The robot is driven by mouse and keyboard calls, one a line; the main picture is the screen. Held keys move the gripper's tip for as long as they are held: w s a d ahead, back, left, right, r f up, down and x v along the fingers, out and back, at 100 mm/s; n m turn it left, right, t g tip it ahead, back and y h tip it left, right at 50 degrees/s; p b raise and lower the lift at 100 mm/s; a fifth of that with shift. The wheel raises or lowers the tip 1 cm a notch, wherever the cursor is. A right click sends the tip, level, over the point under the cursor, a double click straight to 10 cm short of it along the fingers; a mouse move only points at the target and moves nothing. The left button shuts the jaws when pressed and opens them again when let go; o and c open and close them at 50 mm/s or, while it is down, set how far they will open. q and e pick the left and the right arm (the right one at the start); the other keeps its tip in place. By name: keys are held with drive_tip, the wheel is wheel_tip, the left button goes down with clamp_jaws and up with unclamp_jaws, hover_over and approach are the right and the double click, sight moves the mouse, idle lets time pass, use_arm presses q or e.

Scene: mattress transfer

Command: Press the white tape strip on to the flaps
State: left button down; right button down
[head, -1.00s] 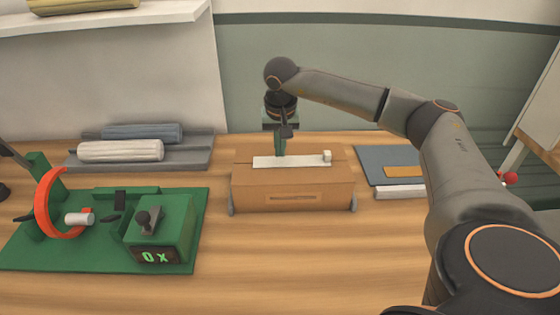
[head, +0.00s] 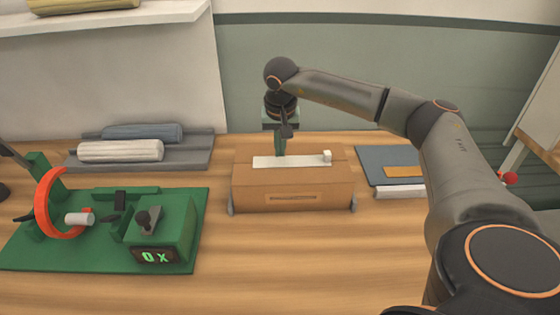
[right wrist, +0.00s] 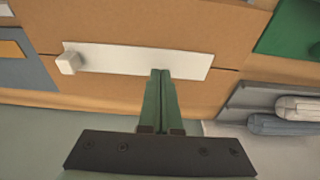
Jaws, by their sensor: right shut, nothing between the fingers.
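The white tape strip (head: 300,162) lies along the top of the cardboard box (head: 292,188), over the seam between the flaps. A small white block sits at its right end in the head view. In the right wrist view the strip (right wrist: 190,62) runs across the seam line of the box (right wrist: 130,24). My right gripper (head: 280,153) points down at the strip's left part. Its green fingers (right wrist: 161,72) are shut together with nothing between them, and their tips are at the strip's edge. I cannot tell for sure whether they press on it. My left gripper is not clearly in view.
A green board (head: 90,262) with a red ring (head: 46,205) and a box marked "0 x" stands at the left. Rolls (head: 120,150) lie on a grey tray behind it. A blue-grey panel (head: 375,160) lies right of the box. The table front is clear.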

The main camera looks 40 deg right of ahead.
drive_tip(key=shift+s+f+b, duration=0.1)
drive_tip(key=shift+f+b, duration=0.35)
drive_tip(key=shift+f, duration=0.5)
idle(1.0)
wheel_tip(320, 180, up, 7)
drive_tip(key=p, duration=0.6)
drive_tip(key=shift+r, duration=0.15)
idle(0.5)
